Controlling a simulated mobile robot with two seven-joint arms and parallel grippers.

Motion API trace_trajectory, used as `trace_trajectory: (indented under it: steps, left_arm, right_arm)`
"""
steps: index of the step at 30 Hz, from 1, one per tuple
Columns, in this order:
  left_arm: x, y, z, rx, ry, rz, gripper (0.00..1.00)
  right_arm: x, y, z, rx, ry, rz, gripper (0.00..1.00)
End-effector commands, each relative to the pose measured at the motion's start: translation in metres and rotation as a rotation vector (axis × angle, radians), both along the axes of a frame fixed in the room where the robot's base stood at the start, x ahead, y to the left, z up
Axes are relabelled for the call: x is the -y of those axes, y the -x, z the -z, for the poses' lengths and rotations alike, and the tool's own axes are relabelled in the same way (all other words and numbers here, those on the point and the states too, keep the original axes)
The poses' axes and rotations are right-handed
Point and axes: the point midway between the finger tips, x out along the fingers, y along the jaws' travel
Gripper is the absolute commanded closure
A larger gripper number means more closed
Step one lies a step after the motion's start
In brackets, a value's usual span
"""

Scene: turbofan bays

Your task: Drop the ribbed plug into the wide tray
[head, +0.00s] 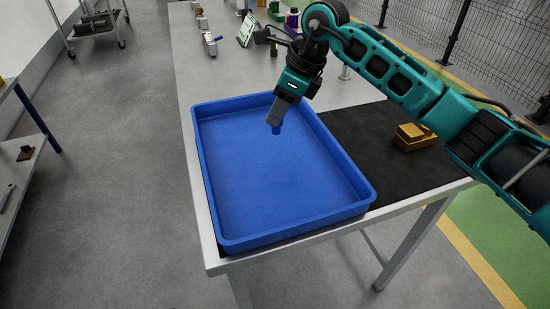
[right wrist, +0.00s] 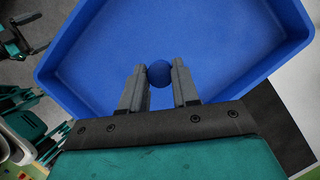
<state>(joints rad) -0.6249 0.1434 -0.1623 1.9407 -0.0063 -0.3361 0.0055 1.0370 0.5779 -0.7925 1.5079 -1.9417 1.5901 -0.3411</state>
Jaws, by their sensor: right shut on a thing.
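The wide blue tray (head: 260,165) lies on the near end of the table, and its inside looks empty. My right gripper (head: 276,122) reaches over the tray from the upper right, pointing down. It is shut on a small blue plug (head: 276,130), which sticks out below the fingertips, above the tray floor. In the right wrist view the plug (right wrist: 159,74) shows as a round dark blue end between the two grey fingers (right wrist: 160,80), with the tray (right wrist: 215,40) beneath. Ribs on the plug cannot be made out.
Yellow-brown blocks (head: 414,137) sit on the black mat (head: 370,150) right of the tray. Several small items and a small screen (head: 247,30) stand at the table's far end. A shelf (head: 20,165) is at the left, a cart (head: 95,22) farther back.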

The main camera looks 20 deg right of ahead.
Motion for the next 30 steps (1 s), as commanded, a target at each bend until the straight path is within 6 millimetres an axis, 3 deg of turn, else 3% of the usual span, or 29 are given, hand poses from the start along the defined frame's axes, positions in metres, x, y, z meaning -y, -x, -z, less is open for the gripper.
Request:
trace_trajectory:
  steps: [10,21,22,30]
  left_arm:
    - [0.001,0.000,0.030,-0.003,0.001,0.001,0.13]
    - [0.006,0.000,0.028,-0.004,0.010,0.008,0.13]
    - [0.006,-0.001,0.028,-0.003,0.010,0.008,0.13]
    - [0.006,-0.003,0.027,0.002,0.010,0.008,0.13]
  right_arm:
    - [0.000,0.000,0.044,-0.002,0.000,-0.001,1.00]
    - [0.000,0.000,0.050,0.000,0.000,-0.001,1.00]
    - [0.000,0.000,0.050,0.000,0.000,-0.001,0.69]
    - [0.000,0.000,0.050,0.000,0.000,-0.001,0.43]
